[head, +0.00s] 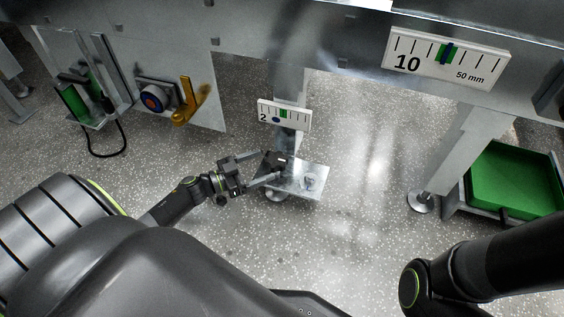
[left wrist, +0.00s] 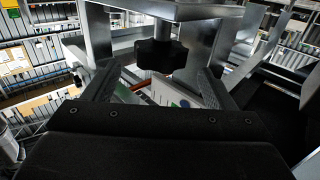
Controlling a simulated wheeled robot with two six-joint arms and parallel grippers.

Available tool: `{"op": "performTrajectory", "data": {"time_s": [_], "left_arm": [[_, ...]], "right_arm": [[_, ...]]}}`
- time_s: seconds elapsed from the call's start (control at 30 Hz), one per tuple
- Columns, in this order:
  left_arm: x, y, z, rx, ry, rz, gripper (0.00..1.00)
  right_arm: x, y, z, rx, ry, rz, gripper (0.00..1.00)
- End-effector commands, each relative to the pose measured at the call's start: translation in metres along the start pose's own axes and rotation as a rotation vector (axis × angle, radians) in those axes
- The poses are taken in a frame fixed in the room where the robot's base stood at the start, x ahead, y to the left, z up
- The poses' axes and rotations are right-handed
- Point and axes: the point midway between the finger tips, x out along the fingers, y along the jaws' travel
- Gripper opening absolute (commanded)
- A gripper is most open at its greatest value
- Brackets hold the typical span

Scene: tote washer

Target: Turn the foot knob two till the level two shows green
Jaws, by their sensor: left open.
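The level two gauge (head: 284,114) is a small white plate on the leg. Its blue marker (head: 276,120) sits left of the green band (head: 284,113), outside it. In the left wrist view, a black lobed foot knob (left wrist: 161,56) hangs under a metal plate. My open left gripper (head: 266,169) is at the left edge of the metal plate (head: 312,172) below the gauge. In the left wrist view its fingers (left wrist: 158,88) stand apart on either side of the knob, with visible gaps. The knob is not clearly seen in the head view. My right gripper is out of view.
A larger gauge (head: 447,58) marked 10 is on the beam at upper right, its marker on green. A red-and-blue button (head: 152,98) and a yellow handle (head: 190,101) are at left. A green tray (head: 515,180) is at right. The floor between the legs is clear.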

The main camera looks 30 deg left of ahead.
Motion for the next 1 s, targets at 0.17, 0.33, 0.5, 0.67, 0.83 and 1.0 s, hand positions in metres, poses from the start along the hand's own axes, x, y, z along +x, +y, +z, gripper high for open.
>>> {"op": "performTrajectory", "data": {"time_s": [0.17, 0.33, 0.5, 0.67, 0.83, 1.0], "left_arm": [[0.039, 0.000, 0.003, 0.002, 0.004, 0.001, 0.78], [0.064, 0.000, 0.002, 0.001, 0.003, 0.000, 0.78], [0.075, 0.000, 0.001, 0.000, 0.001, 0.000, 0.78], [0.077, 0.000, 0.000, 0.000, -0.001, -0.001, 0.78], [0.077, 0.000, 0.000, 0.000, 0.000, -0.001, 0.74], [0.077, 0.000, 0.000, 0.000, 0.000, -0.001, 0.52]], "right_arm": [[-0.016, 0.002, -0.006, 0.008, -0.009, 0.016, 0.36], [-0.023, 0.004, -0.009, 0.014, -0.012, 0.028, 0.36], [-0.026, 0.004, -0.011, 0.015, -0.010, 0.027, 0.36], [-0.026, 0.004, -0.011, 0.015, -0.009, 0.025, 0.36], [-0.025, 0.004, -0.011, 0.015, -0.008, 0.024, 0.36], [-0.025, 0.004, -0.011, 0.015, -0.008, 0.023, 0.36]]}}
